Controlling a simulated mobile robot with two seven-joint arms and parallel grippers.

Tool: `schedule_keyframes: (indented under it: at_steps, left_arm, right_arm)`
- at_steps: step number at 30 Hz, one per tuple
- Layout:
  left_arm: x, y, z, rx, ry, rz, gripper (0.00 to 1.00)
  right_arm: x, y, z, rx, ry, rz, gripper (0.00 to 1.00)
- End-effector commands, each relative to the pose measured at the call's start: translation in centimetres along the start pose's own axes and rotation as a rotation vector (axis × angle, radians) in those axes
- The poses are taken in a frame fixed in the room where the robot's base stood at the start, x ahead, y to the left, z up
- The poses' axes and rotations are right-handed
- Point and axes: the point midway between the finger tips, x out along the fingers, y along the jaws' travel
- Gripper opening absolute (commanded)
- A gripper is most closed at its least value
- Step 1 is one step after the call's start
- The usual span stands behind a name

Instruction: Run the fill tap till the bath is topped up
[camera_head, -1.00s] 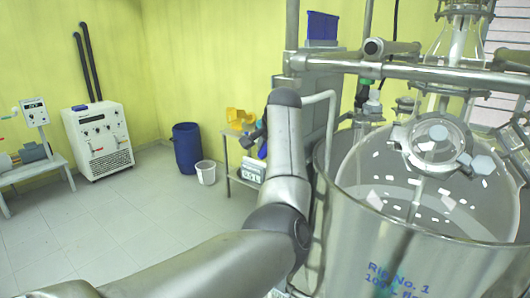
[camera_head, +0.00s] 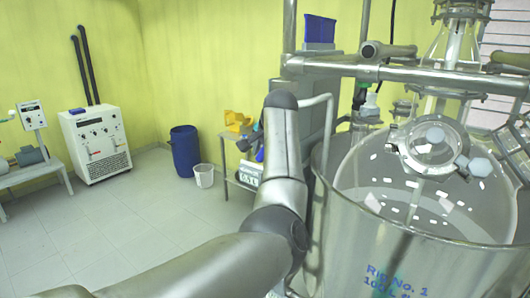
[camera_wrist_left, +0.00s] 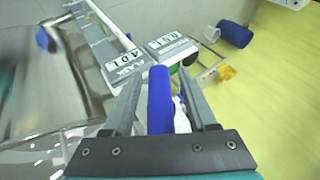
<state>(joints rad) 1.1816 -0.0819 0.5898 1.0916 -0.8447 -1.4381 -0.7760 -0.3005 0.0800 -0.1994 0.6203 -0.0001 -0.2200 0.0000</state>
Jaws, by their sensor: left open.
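The bath is a wide metal vessel (camera_head: 345,235) at the right of the head view, marked "Rig No. 1". A large clear glass flask (camera_head: 400,165) sits inside it. The water level is hard to make out through the glass and reflections. In the left wrist view my left gripper (camera_wrist_left: 160,78) is open, with its fingers either side of a blue bar (camera_wrist_left: 160,105). The bar may be the tap's handle; I cannot tell whether the fingers touch it. In the head view my arm hides most of this spot. My right gripper is not in view.
A metal rail (camera_head: 420,70) crosses above the bath. A blue barrel (camera_head: 186,150), a white bucket (camera_head: 204,175) and a white unit (camera_head: 97,140) stand farther back.

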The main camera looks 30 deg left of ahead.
Motion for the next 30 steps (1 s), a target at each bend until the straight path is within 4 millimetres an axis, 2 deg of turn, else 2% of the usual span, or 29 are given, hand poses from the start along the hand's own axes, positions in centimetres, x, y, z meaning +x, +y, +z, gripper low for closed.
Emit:
schedule_keyframes:
  at_steps: [7,15,21,24,30]
  left_arm:
    - [-2.6,0.1,-0.1,-0.001,0.005,-0.002,0.57]
    - [-9.3,0.1,-0.1,-0.001,0.006,-0.003,0.57]
    - [-13.1,0.1,0.0,0.0,0.004,-0.001,0.57]
    - [-14.3,0.0,0.0,0.0,0.003,-0.001,0.57]
    - [-15.2,0.0,0.0,0.0,0.0,0.0,0.57]
  right_arm:
    - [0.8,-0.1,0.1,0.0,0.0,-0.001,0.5]
    - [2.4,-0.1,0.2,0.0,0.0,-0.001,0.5]
    - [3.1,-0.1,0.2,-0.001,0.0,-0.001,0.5]
    - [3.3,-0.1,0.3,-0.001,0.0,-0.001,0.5]
    - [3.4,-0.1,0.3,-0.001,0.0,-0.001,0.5]
